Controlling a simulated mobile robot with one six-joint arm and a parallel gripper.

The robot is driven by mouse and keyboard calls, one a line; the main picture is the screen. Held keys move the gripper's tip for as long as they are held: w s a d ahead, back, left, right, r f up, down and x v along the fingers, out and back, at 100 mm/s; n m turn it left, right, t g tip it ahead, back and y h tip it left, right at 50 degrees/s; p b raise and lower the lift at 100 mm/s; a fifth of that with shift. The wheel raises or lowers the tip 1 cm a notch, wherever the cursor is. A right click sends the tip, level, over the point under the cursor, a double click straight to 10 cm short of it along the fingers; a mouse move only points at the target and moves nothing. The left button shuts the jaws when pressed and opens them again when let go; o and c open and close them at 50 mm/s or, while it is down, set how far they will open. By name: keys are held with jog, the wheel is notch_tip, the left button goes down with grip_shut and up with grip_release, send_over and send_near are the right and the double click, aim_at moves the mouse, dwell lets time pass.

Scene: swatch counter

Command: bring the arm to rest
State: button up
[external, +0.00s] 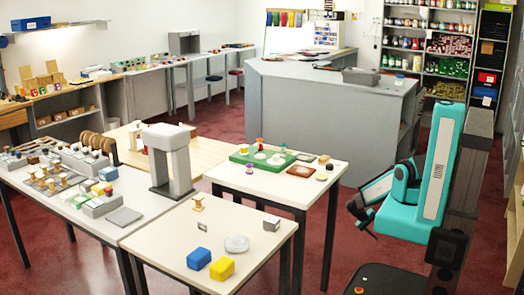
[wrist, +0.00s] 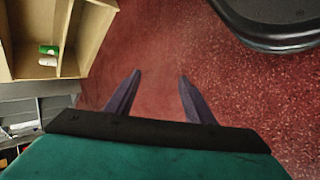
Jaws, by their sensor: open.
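My gripper (wrist: 160,78) is open and empty in the wrist view. Its two dark fingers stand apart over bare red floor. In the external view my teal arm is folded at the right, beside its dark column. My gripper (external: 366,222) hangs there to the left of the arm, over the floor and clear of the tables. Its fingertips are small and dark in that view. Nothing touches the fingers in the wrist view.
A white table (external: 183,243) with blue and yellow blocks stands front centre. Another white table (external: 302,190) holds a green tray. A grey counter (external: 325,110) stands behind. A wooden shelf unit (wrist: 88,30) shows in the wrist view. Red floor (external: 335,250) lies free between the tables and me.

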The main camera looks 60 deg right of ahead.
jog(key=w+a+n+t+y, duration=0.1)
jog(key=a+n, duration=0.4)
jog(key=a, duration=1.2)
jog(key=w+a+f+n+t+y, duration=0.1)
jog(key=w+a+n+y, duration=0.2)
jog(key=a, duration=1.4)
jog(key=shift+w+n+p, duration=0.3)
jog(key=shift+w+n, duration=0.6)
jog(key=shift+w, duration=0.35)
